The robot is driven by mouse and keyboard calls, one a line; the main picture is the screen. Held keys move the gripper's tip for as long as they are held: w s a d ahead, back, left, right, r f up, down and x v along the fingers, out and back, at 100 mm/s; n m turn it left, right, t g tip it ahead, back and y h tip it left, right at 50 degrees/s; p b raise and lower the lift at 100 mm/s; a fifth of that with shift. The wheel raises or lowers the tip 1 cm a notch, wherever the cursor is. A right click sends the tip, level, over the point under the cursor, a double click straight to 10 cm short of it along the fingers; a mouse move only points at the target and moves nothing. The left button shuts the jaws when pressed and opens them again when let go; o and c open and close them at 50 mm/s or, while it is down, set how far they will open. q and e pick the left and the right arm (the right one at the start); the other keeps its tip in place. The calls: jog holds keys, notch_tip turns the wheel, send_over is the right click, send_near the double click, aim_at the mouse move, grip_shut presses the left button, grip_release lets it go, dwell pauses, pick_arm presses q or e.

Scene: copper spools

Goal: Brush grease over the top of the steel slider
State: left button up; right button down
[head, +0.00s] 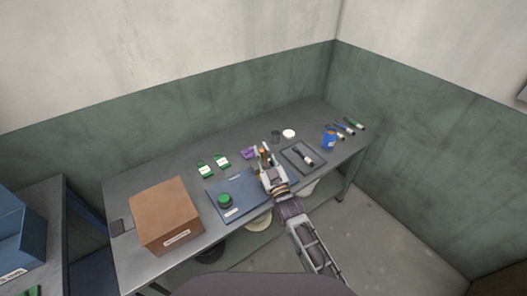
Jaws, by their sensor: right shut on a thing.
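My right gripper (266,163) is over the right part of the blue mat (215,188), shut on a slim thing with an orange-brown upright part (263,151), which looks like a brush handle. Its lower end is hidden by the gripper. I cannot pick out the steel slider for sure; it may be hidden behind my gripper. A round green-topped tin (225,200) stands on the left part of the mat; whether it holds grease I cannot tell. A blue can (329,140) stands at the right of the bench. My left gripper is not in view.
A large cardboard box (165,215) stands at the bench's left. A grey tray (290,151) with a dark labelled tool lies right of my gripper. Green-white items (221,161), a purple item (248,153), a dark cup (275,136) and a white disc (289,133) stand behind.

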jog(key=shift+f, duration=0.2)
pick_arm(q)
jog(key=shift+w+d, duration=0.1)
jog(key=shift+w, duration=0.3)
pick_arm(e)
jog(key=shift+g, duration=0.3)
jog(key=shift+w, duration=0.1)
jog(key=shift+f, duration=0.2)
pick_arm(q)
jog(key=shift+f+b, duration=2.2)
jog(key=shift+b, duration=0.05)
pick_arm(e)
jog(key=shift+f, duration=2.35)
jog(key=shift+r, duration=0.1)
